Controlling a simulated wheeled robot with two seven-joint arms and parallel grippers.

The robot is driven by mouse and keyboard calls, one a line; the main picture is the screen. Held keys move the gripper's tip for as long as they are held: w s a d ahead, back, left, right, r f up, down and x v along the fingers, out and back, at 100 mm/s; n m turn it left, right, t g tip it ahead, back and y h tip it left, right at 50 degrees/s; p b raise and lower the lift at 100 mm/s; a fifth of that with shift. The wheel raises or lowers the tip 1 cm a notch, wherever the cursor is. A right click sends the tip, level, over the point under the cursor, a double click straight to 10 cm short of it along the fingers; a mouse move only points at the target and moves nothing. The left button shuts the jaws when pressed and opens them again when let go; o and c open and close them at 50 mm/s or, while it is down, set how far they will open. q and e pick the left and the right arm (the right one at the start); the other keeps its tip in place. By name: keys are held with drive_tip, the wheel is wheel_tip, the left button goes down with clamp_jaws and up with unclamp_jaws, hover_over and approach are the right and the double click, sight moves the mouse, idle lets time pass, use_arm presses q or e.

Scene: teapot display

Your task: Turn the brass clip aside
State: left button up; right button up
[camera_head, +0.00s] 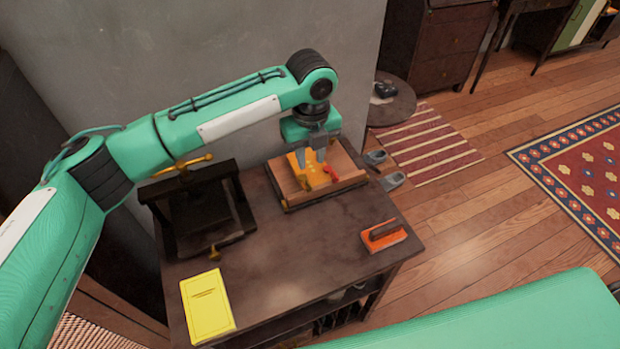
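A shallow wooden tray (346,162) sits at the back right of the dark table. In it lies a yellow-orange piece (315,177) with a small red part (331,177) at its right. I cannot make out for certain which small part is the brass clip. My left gripper (311,157) points down over the yellow-orange piece, its two grey fingers apart. I cannot tell whether the fingertips touch it, and the gripper hides part of the tray. My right gripper is out of view.
A black press (196,215) with a brass handle stands at the table's left. A yellow booklet (207,305) lies at the front left, an orange-red block with a dark top (384,236) at the front right. The table's (290,260) middle is clear. A grey wall stands behind.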

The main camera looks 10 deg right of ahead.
sight(310, 186)
use_arm(q)
wheel_tip(310, 186, down, 10)
drive_tip(key=shift+w+r, duration=0.1)
drive_tip(key=shift+r, duration=0.1)
clamp_jaws()
